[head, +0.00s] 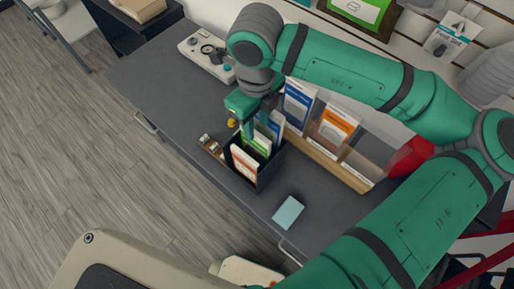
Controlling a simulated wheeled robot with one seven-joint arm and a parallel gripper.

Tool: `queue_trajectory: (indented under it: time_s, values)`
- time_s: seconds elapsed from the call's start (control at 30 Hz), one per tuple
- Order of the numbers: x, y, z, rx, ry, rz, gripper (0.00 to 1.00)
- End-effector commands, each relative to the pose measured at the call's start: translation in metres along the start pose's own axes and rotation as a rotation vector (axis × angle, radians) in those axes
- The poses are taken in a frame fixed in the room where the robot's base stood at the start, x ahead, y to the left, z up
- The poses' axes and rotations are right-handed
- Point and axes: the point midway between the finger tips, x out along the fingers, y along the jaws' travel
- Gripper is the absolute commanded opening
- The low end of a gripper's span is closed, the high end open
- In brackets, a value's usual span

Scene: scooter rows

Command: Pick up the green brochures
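The green brochures (260,144) stand upright in a dark holder (268,176) on the grey counter. They sit between blue-and-white brochures (277,128) behind and orange-and-white brochures (243,162) in front. My gripper (250,129) points down over the holder, with its fingers at the top of the green brochures. The fingers are small and partly mixed with the brochures in this view, so I cannot tell whether they are open or shut, or touching the green brochures.
A wooden rack (330,163) with blue and orange leaflets stands behind the holder. A light-blue block (288,212) lies on the counter to the right. A white device (207,58) is at the back left. A small brown item (210,146) lies left of the holder.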

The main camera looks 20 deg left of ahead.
Motion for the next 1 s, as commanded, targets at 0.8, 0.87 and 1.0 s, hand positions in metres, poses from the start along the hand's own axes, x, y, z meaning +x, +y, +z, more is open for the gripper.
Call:
queue_trajectory:
  time_s: [0.8,0.87,1.0]
  values:
    - [0.064,-0.004,0.001,0.003,-0.001,0.000,0.33]
    - [0.063,-0.004,0.001,0.002,-0.001,0.000,0.33]
    - [0.063,-0.003,0.001,0.002,-0.001,0.000,0.04]
